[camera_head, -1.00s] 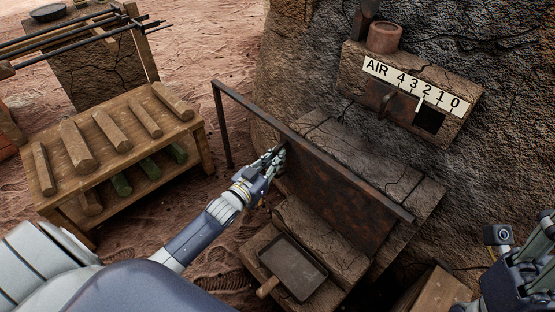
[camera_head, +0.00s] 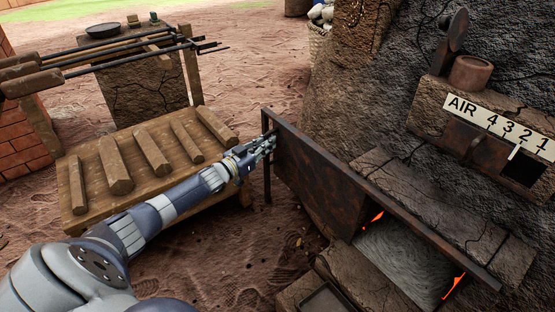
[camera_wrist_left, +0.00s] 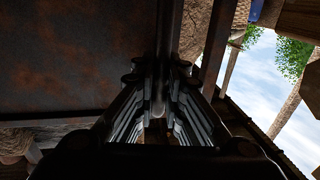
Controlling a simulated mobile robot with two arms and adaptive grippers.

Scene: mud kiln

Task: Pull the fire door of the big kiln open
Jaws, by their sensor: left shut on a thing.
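The fire door (camera_head: 318,190) is a rusty dark plate hanging under a long metal rail (camera_head: 385,205) on the front of the big kiln (camera_head: 350,90). It stands slid to the left, and the fire opening (camera_head: 400,262) shows at its right, with glowing orange edges and grey matter inside. My left gripper (camera_head: 266,145) is at the door's left edge, shut on the door's handle. In the left wrist view the fingers (camera_wrist_left: 160,85) close around an upright bar, the handle (camera_wrist_left: 166,35), beside the rusty door face (camera_wrist_left: 70,55). My right gripper is out of view.
A wooden bench (camera_head: 90,160) with several logs lies left, under my left arm. An air slide box with a numbered scale (camera_head: 500,128) is at the right. A tray (camera_head: 325,300) sits below the opening. Bare ground lies between bench and kiln.

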